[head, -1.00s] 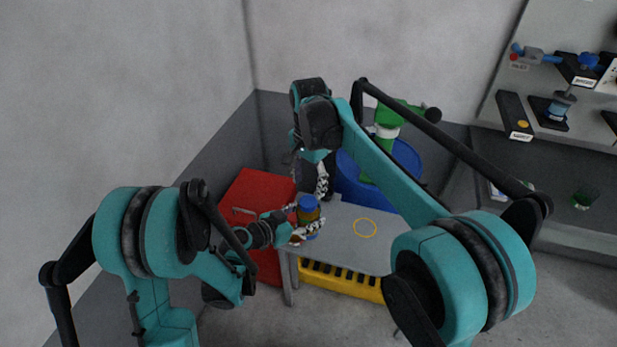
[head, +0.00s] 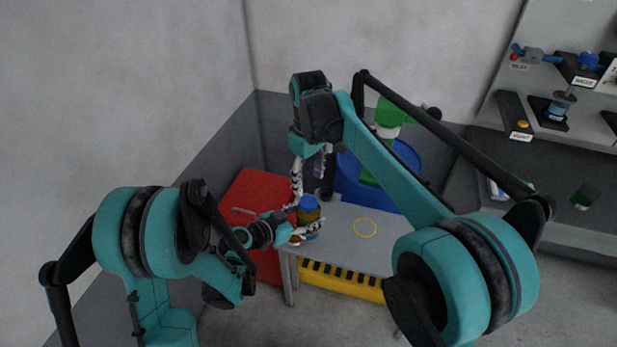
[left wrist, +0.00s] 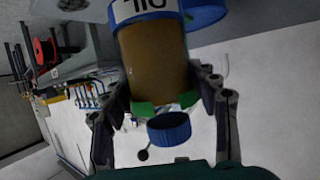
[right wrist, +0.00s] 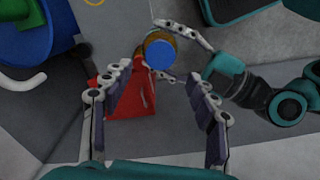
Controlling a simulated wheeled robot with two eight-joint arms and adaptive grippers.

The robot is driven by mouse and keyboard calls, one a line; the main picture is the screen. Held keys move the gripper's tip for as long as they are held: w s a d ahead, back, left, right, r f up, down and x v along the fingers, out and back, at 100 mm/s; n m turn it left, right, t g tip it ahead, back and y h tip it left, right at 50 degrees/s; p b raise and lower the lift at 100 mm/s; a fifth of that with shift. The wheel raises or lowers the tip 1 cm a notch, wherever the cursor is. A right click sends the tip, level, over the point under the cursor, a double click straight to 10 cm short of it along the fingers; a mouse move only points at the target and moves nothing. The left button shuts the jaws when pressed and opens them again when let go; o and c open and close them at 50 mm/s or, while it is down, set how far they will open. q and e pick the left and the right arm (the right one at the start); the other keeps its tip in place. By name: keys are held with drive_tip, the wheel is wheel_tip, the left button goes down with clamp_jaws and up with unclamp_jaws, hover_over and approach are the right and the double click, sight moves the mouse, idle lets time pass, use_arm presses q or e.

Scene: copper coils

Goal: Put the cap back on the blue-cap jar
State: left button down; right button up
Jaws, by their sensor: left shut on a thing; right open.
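The jar has an amber body (head: 309,216) and a blue cap (head: 308,202) at its top. My left gripper (head: 311,229) is shut around the jar body and holds it upright by the near edge of the grey table. In the right wrist view the cap (right wrist: 160,54) covers the jar's mouth, seen from above. I cannot tell whether it is seated. In the left wrist view the jar body (left wrist: 158,65) fills the space between my fingers. A blue cap (left wrist: 169,128) shows below it there. My right gripper (right wrist: 157,95) is open and empty, above the jar.
A grey table (head: 345,245) has a yellow ring mark (head: 365,228). A red box (head: 250,192) stands to its left, a blue bin (head: 400,158) behind it, and a yellow striped block (head: 345,285) below its front edge. Shelves (head: 560,90) with small devices are at the right.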

sight(308, 201)
drive_tip(key=shift+f, duration=0.1)
drive_tip(key=shift+f, duration=3.95)
drive_tip(key=c, duration=1.2)
drive_tip(key=m, duration=0.5)
drive_tip(key=o, duration=1.3)
drive_tip(key=shift+o, duration=0.2)
drive_tip(key=shift+r, duration=0.1)
wheel_tip(308, 201, up, 12)
